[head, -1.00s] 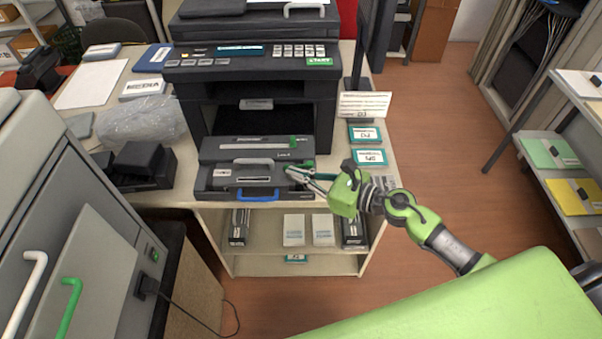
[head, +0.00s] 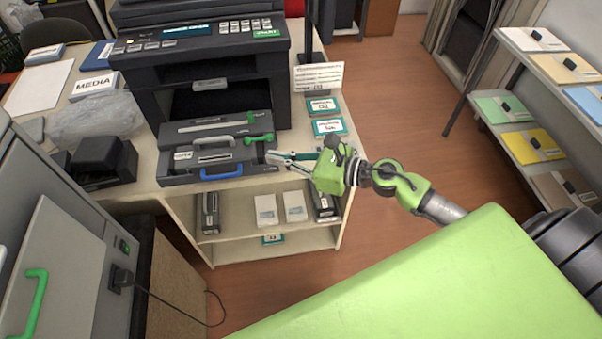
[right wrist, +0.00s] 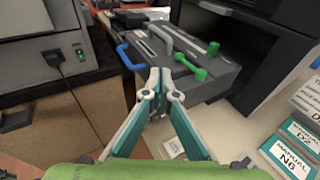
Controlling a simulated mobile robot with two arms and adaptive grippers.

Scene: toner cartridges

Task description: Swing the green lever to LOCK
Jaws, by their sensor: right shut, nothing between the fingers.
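The green lever (head: 262,137) is on the top right of the dark grey unit (head: 182,170) at the front of the printer. In the right wrist view the lever (right wrist: 197,72) shows with a round knob, right of my fingertips. My right gripper (head: 270,156) is at the unit's right front corner, just below the lever in the head view. Its fingers come together at the tips in the right wrist view (right wrist: 163,76), with nothing between them. They appear apart from the lever. I cannot read a LOCK mark now. My left gripper is not in view.
The unit has a blue handle (head: 221,174) in front and a grey handle (head: 213,144) on top. The printer (head: 205,60) stands behind. Teal manuals (head: 329,127) lie to the right. A shelf with toner boxes (head: 265,210) is below. Open floor lies right of the table.

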